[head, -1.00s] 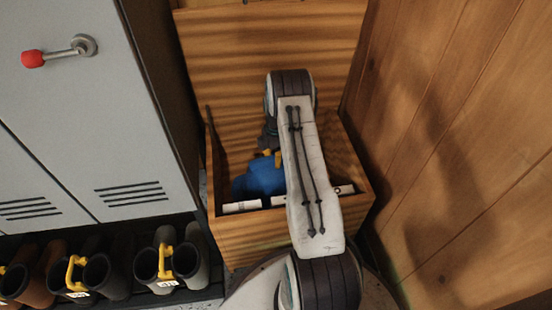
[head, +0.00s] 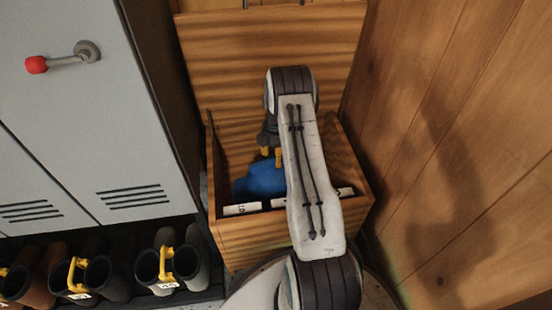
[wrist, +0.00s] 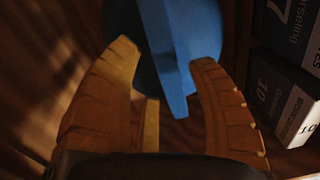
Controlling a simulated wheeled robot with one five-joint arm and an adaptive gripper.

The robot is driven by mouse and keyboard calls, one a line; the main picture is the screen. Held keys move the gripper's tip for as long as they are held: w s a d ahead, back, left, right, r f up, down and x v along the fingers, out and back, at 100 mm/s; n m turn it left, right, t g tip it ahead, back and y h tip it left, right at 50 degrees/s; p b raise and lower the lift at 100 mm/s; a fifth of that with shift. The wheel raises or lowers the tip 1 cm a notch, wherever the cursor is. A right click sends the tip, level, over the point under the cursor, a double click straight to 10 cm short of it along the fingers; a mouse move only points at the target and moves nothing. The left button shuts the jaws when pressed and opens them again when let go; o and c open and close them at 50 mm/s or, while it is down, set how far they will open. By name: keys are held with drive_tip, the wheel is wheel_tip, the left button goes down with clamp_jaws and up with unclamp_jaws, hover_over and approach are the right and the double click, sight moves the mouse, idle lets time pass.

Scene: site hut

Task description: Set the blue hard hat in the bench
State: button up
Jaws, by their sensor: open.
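The blue hard hat (head: 262,180) is down inside the open wooden bench (head: 262,240), behind white-labelled items along the near wall. In the wrist view the blue hat (wrist: 178,55) lies just beyond my gripper (wrist: 166,58), with its brim reaching down between the fingertips. My gripper also shows in the head view (head: 271,153), just above and behind the hat. Its yellow fingers are apart. Whether a finger touches the hat I cannot tell. My arm hides the right part of the hat and the bench's middle.
Dark boxes with white labels (wrist: 290,108) stand close on the right in the wrist view. The bench lid (head: 240,60) is raised against the back. A grey locker (head: 90,110) with a red-knobbed handle stands left, above boots (head: 165,265) on a rack. A wooden wall is at right.

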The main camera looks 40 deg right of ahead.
wheel_tip(320, 180, up, 9)
drive_tip(key=p, duration=0.3)
drive_tip(key=s+a+r+m+t, duration=0.1)
drive_tip(key=s+a+r+m, duration=0.25)
drive_tip(key=a+r, duration=0.5)
drive_tip(key=s+a+r+m, duration=0.2)
drive_tip(key=s+a+r, duration=0.3)
drive_tip(key=r, duration=0.6)
drive_tip(key=s+a+r+m, duration=0.2)
drive_tip(key=s+a, duration=0.3)
drive_tip(key=s, duration=0.4)
drive_tip(key=s+a+r+m+t, duration=0.1)
drive_tip(key=s+a+r+m, duration=0.1)
drive_tip(key=s+a+m, duration=0.3)
drive_tip(key=s, duration=0.4)
drive_tip(key=shift+s+t, duration=0.15)
drive_tip(key=shift+t, duration=0.15)
drive_tip(key=shift+a+r, duration=0.1)
drive_tip(key=shift+r, duration=0.05)
